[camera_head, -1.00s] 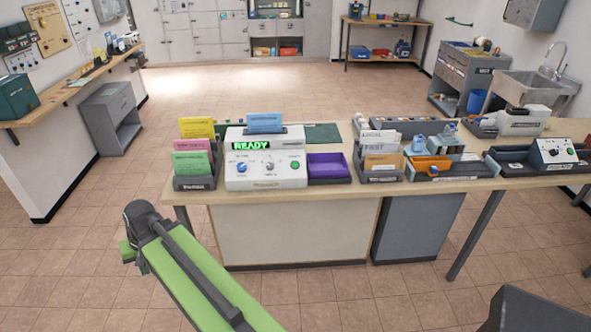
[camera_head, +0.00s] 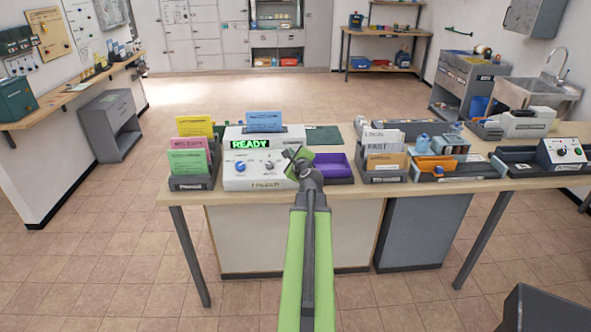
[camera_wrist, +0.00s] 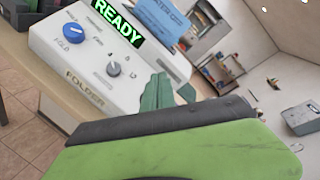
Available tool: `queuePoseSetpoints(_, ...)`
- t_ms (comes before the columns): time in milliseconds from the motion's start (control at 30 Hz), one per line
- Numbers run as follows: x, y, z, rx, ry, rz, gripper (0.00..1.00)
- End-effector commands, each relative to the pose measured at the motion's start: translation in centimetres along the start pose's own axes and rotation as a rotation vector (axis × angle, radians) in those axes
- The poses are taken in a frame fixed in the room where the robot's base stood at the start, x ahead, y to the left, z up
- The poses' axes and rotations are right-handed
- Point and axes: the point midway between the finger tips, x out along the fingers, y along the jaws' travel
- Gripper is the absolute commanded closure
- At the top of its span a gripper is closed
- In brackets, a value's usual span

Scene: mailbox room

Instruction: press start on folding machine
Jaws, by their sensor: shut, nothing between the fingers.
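The white folding machine (camera_head: 236,184) stands on the table and also fills the upper left of the wrist view (camera_wrist: 60,50). Its display (camera_head: 257,143) reads READY in green. On its front are a blue knob (camera_head: 239,167) and a grey knob (camera_head: 268,167). My gripper (camera_head: 298,156) is shut and empty, at the machine's right end. Its green fingers (camera_wrist: 158,92) cover that part of the front in the wrist view. The green button there is hidden behind them. I cannot tell whether they touch the machine.
A purple tray (camera_head: 335,168) stands right of the machine. A rack of coloured papers (camera_head: 190,183) stands at its left. A blue sheet (camera_head: 264,121) sticks up from the machine's top. More bins and a second machine (camera_head: 561,153) stand farther right on the table.

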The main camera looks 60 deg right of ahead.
Motion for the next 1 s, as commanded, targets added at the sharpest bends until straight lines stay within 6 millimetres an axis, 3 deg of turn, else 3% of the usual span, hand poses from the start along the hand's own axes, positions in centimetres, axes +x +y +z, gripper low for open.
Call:
queuePoseSetpoints(133,-0.3,-1.5,-1.7,0.049,0.021,-0.040,1.00)
queuePoseSetpoints(467,-0.3,-1.5,-1.8,0.051,0.022,-0.042,1.00)
queuePoseSetpoints(667,0.4,-0.9,-2.3,0.049,0.021,-0.041,1.00)
queuePoseSetpoints(1000,3.7,1.6,-4.8,0.049,0.022,-0.041,1.00)
